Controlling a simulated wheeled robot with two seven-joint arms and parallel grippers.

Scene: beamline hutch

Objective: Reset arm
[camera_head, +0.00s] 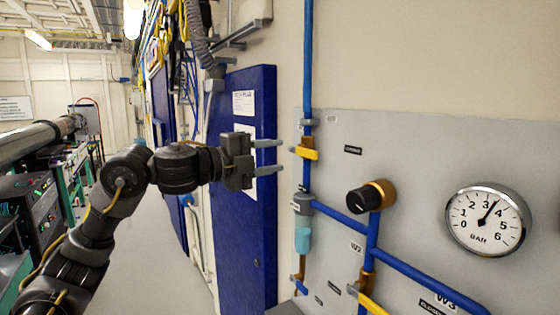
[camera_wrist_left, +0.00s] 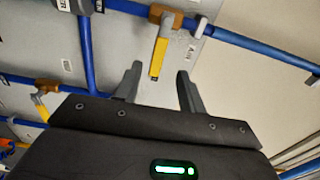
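My left arm comes in from the left in the head view. Its gripper (camera_head: 281,156) is held out level toward the pipe panel, in front of a blue door. The two fingers are apart with nothing between them. A yellow-handled valve (camera_head: 306,153) on a vertical blue pipe is just right of the fingertips; I see no contact. In the left wrist view the fingers (camera_wrist_left: 157,88) are also apart, and a yellow lever (camera_wrist_left: 158,56) on a blue pipe shows beyond the gap. My right gripper is in neither view.
The grey panel (camera_head: 425,150) carries a pressure gauge (camera_head: 488,220), a black knob (camera_head: 364,199) and blue pipes. A blue door (camera_head: 262,110) stands behind the gripper. Equipment racks (camera_head: 40,205) stand at the left. The floor aisle (camera_head: 165,240) between is clear.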

